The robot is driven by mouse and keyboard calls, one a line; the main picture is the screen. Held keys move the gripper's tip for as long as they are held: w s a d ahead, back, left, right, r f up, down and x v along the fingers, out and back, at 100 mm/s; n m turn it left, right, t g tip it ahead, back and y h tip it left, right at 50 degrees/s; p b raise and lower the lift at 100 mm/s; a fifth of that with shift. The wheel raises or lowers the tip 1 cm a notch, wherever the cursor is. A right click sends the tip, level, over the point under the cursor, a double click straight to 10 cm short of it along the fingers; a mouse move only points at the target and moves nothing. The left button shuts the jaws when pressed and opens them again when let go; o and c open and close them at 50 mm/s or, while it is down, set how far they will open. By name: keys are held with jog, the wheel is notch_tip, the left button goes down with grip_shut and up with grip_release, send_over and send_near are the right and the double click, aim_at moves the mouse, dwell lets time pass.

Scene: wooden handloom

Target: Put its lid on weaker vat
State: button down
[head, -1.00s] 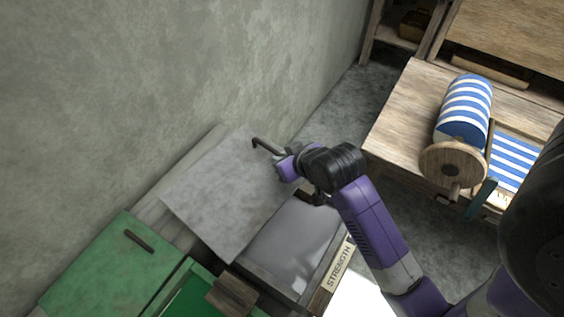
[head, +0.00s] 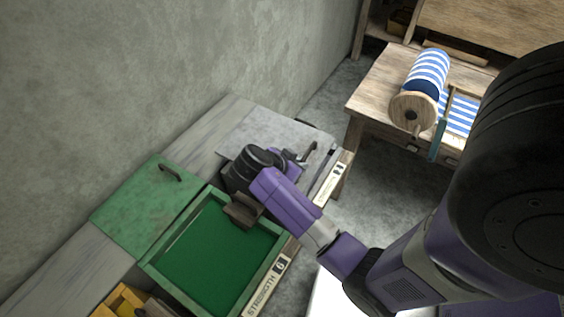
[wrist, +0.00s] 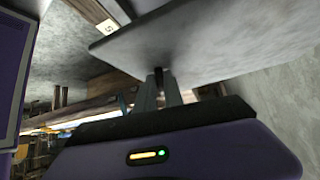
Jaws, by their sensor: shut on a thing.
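The grey lid (head: 262,125) lies over the grey vat, whose labelled front edge (head: 328,185) shows at its right; the number there is too small to read surely. The lid hides the vat's inside. My gripper (head: 308,155) is shut on the lid's dark handle (head: 313,149). In the wrist view my fingers (wrist: 158,90) grip the handle, and the lid (wrist: 190,40) spreads above them as a grey plate. I cannot tell whether the lid rests on the rim or hovers. The green vat (head: 277,262) is open, with a label reading STRENGTH and seemingly 6.
The green lid (head: 140,210) lies on the bench left of the green vat. A wooden block (head: 242,211) sits at the green vat's back rim. A yellow object (head: 120,303) is at the lower left. The wall borders the bench. A loom table (head: 375,85) with striped cloth stands right.

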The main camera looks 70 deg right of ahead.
jog(key=shift+s+r+m, duration=0.1)
jog(key=shift+m, duration=0.3)
jog(key=shift+a+f+g, duration=0.1)
jog(key=shift+f+g, duration=0.1)
jog(key=shift+g, duration=0.1)
notch_tip(320, 180, down, 10)
jog(key=b, duration=0.8)
jog(key=shift+f, duration=0.15)
jog(key=shift+w+a+f+b, duration=0.1)
jog(key=shift+w+a+b, duration=0.1)
jog(key=shift+a+b, duration=0.15)
